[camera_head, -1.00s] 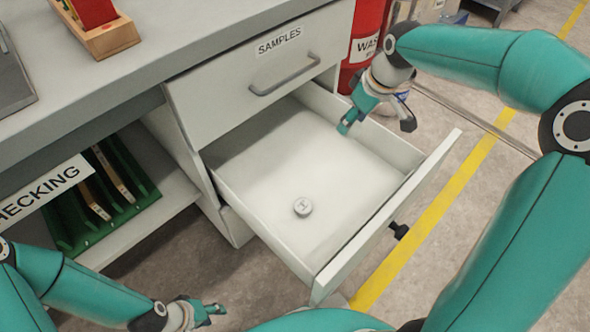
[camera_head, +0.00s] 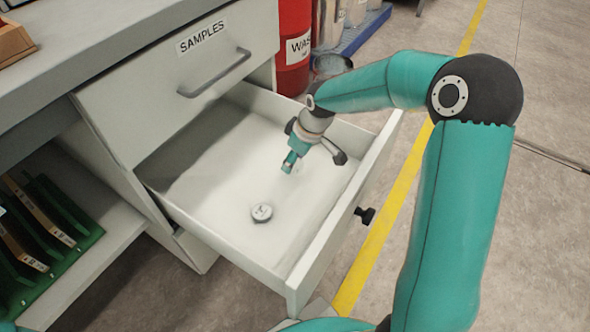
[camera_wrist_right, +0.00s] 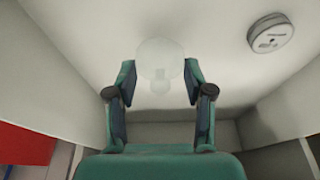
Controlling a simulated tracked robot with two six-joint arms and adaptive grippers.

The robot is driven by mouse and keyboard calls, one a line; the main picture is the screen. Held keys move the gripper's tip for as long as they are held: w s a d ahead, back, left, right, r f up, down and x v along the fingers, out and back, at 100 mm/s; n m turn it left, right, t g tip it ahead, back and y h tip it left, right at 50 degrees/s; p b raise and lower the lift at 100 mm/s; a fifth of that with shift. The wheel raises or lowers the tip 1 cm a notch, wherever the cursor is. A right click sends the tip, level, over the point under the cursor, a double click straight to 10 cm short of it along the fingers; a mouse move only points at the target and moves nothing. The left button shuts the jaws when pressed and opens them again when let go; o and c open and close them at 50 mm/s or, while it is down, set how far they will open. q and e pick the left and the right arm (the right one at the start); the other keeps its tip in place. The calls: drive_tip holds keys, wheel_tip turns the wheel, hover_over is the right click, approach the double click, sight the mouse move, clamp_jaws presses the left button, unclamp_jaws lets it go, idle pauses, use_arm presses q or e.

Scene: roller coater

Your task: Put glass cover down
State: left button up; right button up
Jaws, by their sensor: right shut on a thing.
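The glass cover (camera_wrist_right: 160,62) is a pale, see-through disc with a small knob, seen between my right fingertips in the right wrist view. My right gripper (camera_wrist_right: 160,82) is shut on it. In the head view my right gripper (camera_head: 312,160) points down inside the open drawer (camera_head: 235,262), toward its back right part. The cover is too faint to make out there. I cannot tell whether it touches the drawer floor. My left gripper is out of view.
A small round grey-white piece with a marked top (camera_head: 262,212) lies on the drawer floor, left of and nearer than my right gripper; it also shows in the wrist view (camera_wrist_right: 270,33). The floor around it is bare. A closed drawer labelled SAMPLES (camera_head: 200,90) is above.

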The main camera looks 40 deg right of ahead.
sight(297, 164)
drive_tip(key=shift+f+b, duration=0.55)
drive_tip(key=shift+f, duration=1.45)
drive_tip(key=shift+f, duration=0.15)
drive_tip(key=o, duration=1.1)
drive_tip(key=shift+o, duration=0.2)
drive_tip(key=p+v, duration=0.4)
drive_tip(key=v, duration=0.8)
